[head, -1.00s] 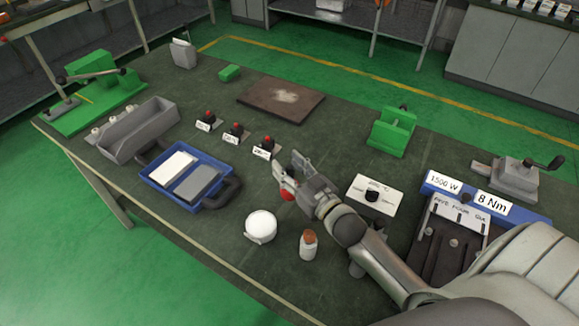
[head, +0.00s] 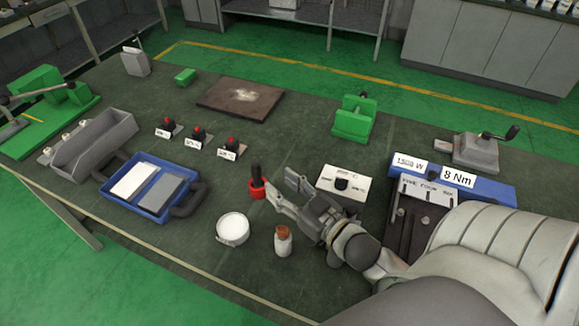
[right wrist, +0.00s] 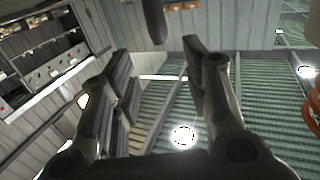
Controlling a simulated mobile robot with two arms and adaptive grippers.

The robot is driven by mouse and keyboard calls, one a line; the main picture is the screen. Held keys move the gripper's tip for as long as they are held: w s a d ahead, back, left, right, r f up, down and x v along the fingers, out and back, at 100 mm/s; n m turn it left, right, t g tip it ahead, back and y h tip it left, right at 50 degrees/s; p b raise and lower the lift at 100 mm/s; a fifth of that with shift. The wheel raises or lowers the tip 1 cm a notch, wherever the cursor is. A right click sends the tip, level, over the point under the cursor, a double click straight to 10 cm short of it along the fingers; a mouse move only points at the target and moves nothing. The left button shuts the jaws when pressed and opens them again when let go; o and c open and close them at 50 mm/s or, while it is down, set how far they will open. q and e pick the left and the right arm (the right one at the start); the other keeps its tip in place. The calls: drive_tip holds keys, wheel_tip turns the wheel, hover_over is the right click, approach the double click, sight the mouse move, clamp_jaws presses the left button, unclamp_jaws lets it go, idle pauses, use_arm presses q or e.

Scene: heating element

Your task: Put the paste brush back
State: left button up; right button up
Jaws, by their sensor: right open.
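The paste brush (head: 256,173) appears as a dark upright handle in a red cup-like base (head: 257,189), behind the white jar (head: 232,229); its bristles are hidden. My right gripper (head: 280,186) is open and empty just to the right of the brush. One fingertip is close to the red base; I cannot tell whether they touch. The right wrist view shows the two fingers (right wrist: 165,75) spread with nothing between them, and a dark rod-like end (right wrist: 155,20), probably the brush handle, beyond them at the top. My left gripper is not in view.
A small bottle with a brown cap (head: 283,241) stands close in front of my right gripper. A white control box (head: 342,184) is behind it. The table's middle is mostly clear.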

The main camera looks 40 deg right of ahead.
drive_tip(key=shift+s+d, duration=0.15)
drive_tip(key=shift+s, duration=0.75)
